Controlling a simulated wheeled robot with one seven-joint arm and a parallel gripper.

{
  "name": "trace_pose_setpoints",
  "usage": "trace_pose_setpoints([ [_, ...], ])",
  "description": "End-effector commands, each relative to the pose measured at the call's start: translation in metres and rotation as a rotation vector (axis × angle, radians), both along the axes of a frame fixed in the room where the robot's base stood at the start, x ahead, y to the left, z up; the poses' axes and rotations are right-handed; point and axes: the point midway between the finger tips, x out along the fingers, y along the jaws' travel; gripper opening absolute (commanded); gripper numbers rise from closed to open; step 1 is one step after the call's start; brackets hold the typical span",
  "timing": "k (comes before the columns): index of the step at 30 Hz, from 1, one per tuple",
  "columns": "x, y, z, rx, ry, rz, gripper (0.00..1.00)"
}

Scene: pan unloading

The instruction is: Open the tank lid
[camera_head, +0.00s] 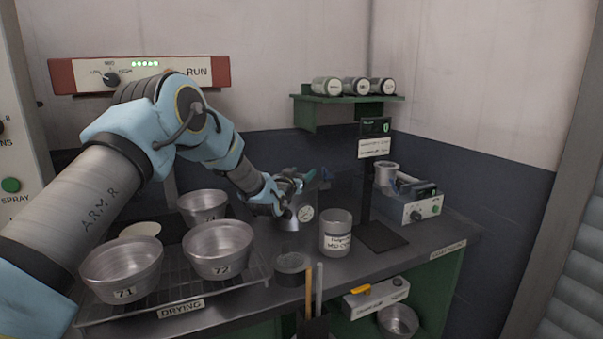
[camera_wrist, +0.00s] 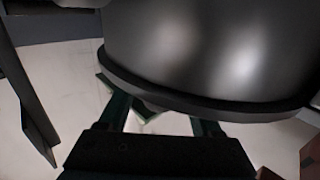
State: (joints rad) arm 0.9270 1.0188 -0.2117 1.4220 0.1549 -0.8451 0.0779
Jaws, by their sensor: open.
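A small metal tank (camera_head: 292,223) with a round dial on its front stands on the bench, partly hidden behind my gripper (camera_head: 300,185). My gripper is at the top of the tank, and its fingers are hard to make out there. In the wrist view, a large rounded metal body, seemingly the tank (camera_wrist: 205,50), fills the top with a dark rim around it. A small dark knob-like part (camera_wrist: 150,107) shows under the rim, between the two parted fingers of my gripper (camera_wrist: 162,112). I cannot tell whether the fingers touch it. The lid appears closed.
Pans (camera_head: 123,268) stand on a drying rack (camera_head: 190,290) at the left. A labelled jar (camera_head: 336,235) stands right of the tank, with a black stand (camera_head: 378,238) beyond. A grey-black pot (camera_head: 291,268) is in front. A green shelf (camera_head: 330,99) holds jars.

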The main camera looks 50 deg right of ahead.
Motion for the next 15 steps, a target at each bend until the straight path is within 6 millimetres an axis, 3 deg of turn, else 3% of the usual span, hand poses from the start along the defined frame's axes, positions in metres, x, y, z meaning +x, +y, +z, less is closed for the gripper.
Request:
trace_pose_setpoints([
  [4,-0.0003,0.0001,-0.0004,0.000,0.000,0.000,0.66],
  [15,-0.0003,0.0003,-0.0004,0.000,0.000,0.000,0.24],
])
